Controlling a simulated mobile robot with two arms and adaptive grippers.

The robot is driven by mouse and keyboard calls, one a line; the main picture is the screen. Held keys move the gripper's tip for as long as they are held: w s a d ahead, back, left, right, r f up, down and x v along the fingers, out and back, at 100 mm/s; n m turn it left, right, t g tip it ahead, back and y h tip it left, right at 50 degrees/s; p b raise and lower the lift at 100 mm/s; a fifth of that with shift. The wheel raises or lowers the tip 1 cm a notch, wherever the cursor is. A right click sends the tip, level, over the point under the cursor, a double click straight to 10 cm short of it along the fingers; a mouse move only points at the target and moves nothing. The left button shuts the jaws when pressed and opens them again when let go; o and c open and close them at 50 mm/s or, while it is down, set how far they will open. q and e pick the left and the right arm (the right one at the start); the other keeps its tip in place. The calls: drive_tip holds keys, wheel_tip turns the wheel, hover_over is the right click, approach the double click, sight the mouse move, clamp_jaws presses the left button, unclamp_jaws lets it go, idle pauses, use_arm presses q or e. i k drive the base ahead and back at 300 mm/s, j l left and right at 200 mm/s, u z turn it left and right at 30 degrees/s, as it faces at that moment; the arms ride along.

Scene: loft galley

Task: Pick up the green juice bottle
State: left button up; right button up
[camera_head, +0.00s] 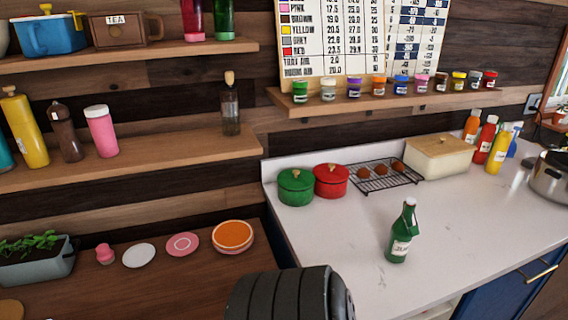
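The green juice bottle (400,240) stands upright on the white countertop (350,230), near its front edge. It has a white label on the front and a lighter neck. Nothing touches it. Neither my left nor my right gripper shows in the head view.
A green pot (296,187) and a red pot (331,181) stand behind the bottle to the left. A wire rack (372,186) holds brown round items. A lidded box (440,158), sauce bottles (495,153) and a metal pot (551,180) stand further right. Counter around the bottle is clear.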

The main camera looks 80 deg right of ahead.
sight(399, 239)
drive_tip(key=z, duration=3.5)
drive_tip(key=k+j+u, duration=0.15)
drive_tip(key=j+u, duration=0.25)
drive_tip(key=k+j+u, duration=0.15)
drive_tip(key=j+u, duration=0.25)
